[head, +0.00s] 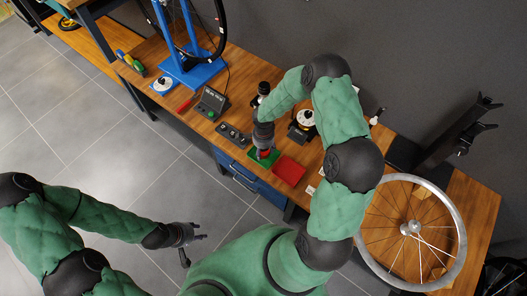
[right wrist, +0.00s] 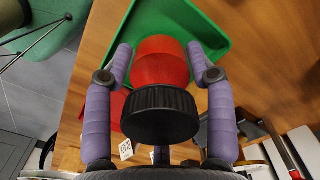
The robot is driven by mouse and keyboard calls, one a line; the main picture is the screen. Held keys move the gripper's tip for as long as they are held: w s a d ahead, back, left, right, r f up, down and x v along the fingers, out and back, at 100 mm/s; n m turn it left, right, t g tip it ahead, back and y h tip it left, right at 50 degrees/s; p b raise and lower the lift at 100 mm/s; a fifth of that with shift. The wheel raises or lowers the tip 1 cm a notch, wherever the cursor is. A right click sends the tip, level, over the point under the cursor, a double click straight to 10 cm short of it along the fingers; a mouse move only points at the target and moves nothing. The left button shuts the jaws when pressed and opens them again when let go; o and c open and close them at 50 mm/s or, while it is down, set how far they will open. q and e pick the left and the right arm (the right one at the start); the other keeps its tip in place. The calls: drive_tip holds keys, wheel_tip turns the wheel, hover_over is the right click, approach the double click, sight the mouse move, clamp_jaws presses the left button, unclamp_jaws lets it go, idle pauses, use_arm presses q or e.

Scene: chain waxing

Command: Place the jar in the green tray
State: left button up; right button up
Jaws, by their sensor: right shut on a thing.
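The jar (right wrist: 160,62), red with a black ribbed lid (right wrist: 160,113), is between the two purple fingers of my right gripper (right wrist: 160,70), which is shut on it. The green tray (right wrist: 210,22) lies on the wooden bench just beyond the jar in the right wrist view. In the head view, my right gripper (head: 264,149) is over the green tray (head: 274,157), hiding part of it and of the jar. Whether the jar touches the tray is unclear. My left gripper (head: 193,236) is empty over the floor, its fingers apart.
A red tray (head: 289,170) lies right beside the green one. A control box (head: 211,103), a small black panel (head: 233,135) and a blue wheel stand (head: 188,70) are to the left. A spoked wheel (head: 456,233) is at the right.

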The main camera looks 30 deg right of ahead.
drive_tip(key=shift+f, duration=0.3)
drive_tip(key=shift+f, duration=0.15)
drive_tip(key=o, duration=1.3)
